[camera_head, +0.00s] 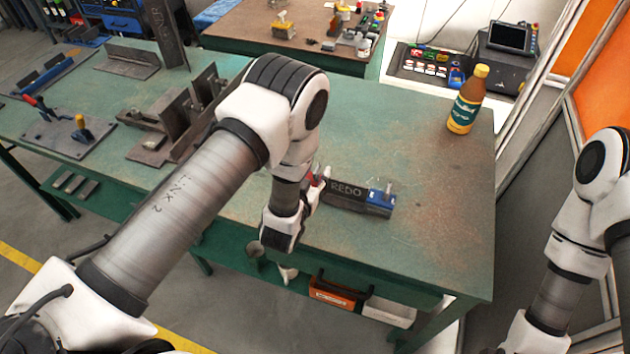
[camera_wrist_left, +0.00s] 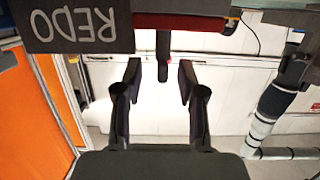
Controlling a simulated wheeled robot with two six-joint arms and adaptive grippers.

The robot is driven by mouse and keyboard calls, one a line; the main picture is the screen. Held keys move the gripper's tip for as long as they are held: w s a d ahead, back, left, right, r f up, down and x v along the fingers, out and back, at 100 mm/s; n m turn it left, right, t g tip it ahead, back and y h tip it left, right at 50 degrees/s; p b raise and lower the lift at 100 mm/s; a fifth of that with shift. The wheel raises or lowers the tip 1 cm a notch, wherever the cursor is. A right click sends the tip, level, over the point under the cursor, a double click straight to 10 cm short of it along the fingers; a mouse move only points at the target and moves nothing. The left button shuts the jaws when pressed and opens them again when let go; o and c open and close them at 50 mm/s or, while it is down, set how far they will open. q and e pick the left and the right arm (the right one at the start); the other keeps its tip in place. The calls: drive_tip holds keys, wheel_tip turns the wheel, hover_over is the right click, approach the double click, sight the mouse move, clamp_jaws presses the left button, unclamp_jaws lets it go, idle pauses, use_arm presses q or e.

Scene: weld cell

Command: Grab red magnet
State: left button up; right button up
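The red magnet (camera_head: 316,180) shows as a small red patch at the left end of the dark REDO plate (camera_head: 346,190), mostly hidden by my left wrist. In the left wrist view its red edge (camera_wrist_left: 180,22) is at the top centre, and a dark post with a red tip hangs from it toward the fingers. My left gripper (camera_wrist_left: 161,72) is open, with one finger on either side of the line of this post; I see no contact. In the head view the left gripper (camera_head: 319,190) is largely hidden beside the plate. The right gripper is out of view.
A blue magnet (camera_head: 381,199) sits at the plate's right end. A yellow-capped bottle (camera_head: 467,100) stands at the right of the green table (camera_head: 390,130). Metal fixtures (camera_head: 178,125) stand at the left. My right arm (camera_head: 572,240) is beyond the table's right edge.

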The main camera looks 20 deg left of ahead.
use_arm(q)
drive_tip(key=shift+w+d, duration=0.1)
drive_tip(key=shift+w, duration=0.6)
drive_tip(key=shift+w+f, duration=0.15)
drive_tip(key=shift+f, duration=0.05)
clamp_jaws()
drive_tip(key=shift+r, duration=0.1)
drive_tip(key=shift+w+a, duration=0.1)
drive_tip(key=shift+a, duration=0.1)
